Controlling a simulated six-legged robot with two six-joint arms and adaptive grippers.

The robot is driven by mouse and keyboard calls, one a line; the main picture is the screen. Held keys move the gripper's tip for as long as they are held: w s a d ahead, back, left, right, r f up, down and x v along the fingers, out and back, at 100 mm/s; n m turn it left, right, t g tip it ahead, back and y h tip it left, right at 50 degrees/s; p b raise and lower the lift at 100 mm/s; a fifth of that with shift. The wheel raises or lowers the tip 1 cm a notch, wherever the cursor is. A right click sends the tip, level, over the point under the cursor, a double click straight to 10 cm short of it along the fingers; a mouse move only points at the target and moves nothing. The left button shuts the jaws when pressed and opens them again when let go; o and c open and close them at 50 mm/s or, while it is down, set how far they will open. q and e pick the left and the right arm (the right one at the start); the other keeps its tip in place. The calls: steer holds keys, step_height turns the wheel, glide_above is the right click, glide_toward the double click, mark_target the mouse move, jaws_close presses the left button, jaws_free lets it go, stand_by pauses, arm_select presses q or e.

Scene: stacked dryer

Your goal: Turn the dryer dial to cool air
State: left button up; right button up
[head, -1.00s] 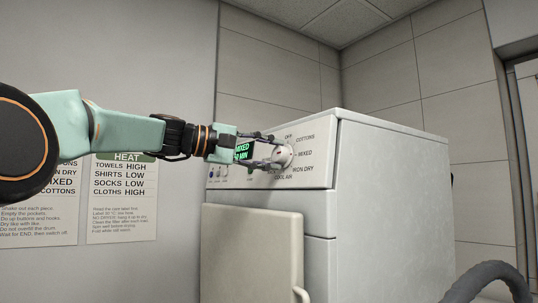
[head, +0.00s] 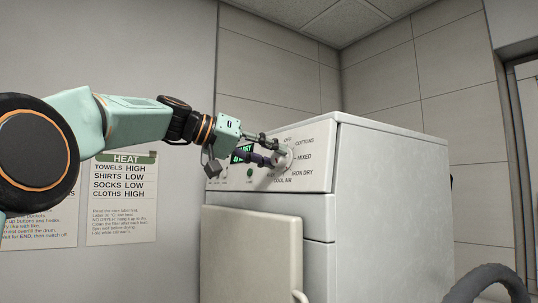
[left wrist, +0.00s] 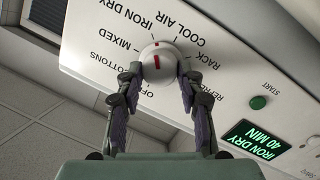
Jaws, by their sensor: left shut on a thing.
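The white dial (head: 284,158) is on the dryer's upper front panel, partly hidden by my left gripper (head: 277,151) in the head view. The left wrist view shows the dial (left wrist: 161,61) between the two fingertips, so my left gripper is shut on it. Its red mark points toward the IRON DRY label (left wrist: 138,24). The COOL AIR label (left wrist: 181,31) is the neighbouring position. The green display (left wrist: 257,139) reads IRON DRY 40 MIN. My right gripper is not in view.
The dryer's white door (head: 250,250) is below the panel. Instruction sheets (head: 122,197) hang on the wall at left. A grey hose-like curve (head: 490,280) shows at lower right.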

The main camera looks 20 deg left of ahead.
arm_select(q)
steer(key=m, duration=0.1)
steer(key=m+y, duration=0.1)
steer(key=m, duration=0.1)
steer(key=shift+d+f, duration=0.15)
steer(key=shift+f, duration=0.2)
steer(key=shift+s+m+y+b, duration=0.1)
steer(key=shift+m+y+b, duration=0.35)
steer(key=shift+m, duration=1.35)
steer(key=o, duration=1.2)
steer(key=shift+r, duration=0.25)
steer(key=shift+s+r, duration=0.1)
